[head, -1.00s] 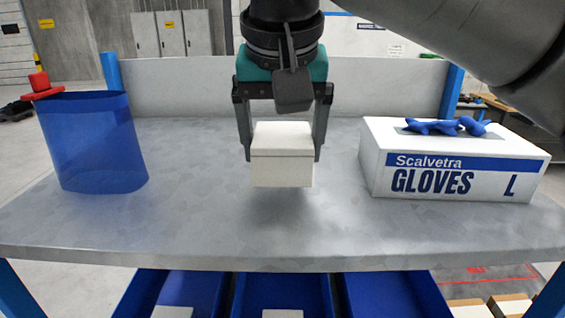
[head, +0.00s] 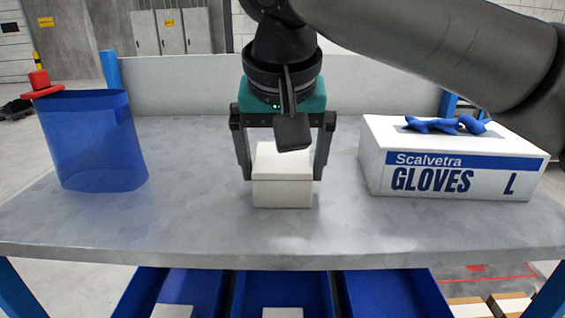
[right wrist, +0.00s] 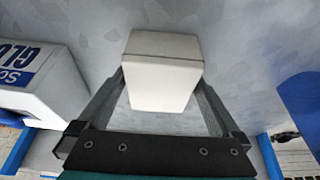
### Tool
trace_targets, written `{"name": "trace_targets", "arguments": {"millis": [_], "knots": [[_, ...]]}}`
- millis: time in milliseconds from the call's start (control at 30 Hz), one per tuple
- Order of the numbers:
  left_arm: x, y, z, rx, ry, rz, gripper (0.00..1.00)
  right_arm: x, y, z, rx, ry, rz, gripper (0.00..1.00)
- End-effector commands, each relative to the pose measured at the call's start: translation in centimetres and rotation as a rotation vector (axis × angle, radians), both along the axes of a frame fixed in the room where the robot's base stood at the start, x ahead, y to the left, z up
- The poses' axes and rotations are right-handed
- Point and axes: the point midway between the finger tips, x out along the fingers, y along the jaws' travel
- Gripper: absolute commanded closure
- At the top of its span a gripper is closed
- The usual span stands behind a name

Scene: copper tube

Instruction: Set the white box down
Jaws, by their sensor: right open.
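The white box (head: 282,192) is upright on the grey table (head: 200,225), near the middle of its front half. My right gripper (head: 281,178) points down over it, with one finger on each side of the box. The fingers are open. In the right wrist view the box (right wrist: 163,82) stands between and beyond the fingertips (right wrist: 162,80), and a gap shows beside the fingers lower down. My left gripper is not in view.
A blue translucent bin (head: 92,145) stands at the left of the table. A white glove carton (head: 452,182) with blue gloves (head: 445,125) on top stands at the right. Blue drawers (head: 283,290) are below the front edge. The table around the box is clear.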

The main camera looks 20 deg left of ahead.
Motion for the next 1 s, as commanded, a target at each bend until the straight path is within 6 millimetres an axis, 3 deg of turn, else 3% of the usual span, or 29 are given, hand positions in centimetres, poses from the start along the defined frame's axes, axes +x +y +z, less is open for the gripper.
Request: {"name": "trace_targets", "arguments": {"millis": [167, 400, 600, 1000], "knots": [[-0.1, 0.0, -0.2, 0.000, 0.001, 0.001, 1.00, -0.7, -0.1, 2.2, 0.002, -0.003, -0.001, 0.00], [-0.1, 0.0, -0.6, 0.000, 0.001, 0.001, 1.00, -2.7, -0.7, 7.1, 0.001, -0.004, 0.000, 0.00], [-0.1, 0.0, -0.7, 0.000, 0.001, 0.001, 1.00, -3.9, -1.1, 10.1, -0.001, -0.001, 0.001, 0.00], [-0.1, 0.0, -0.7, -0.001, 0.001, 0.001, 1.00, -4.4, -1.3, 11.3, -0.002, 0.000, 0.001, 0.00]]}}
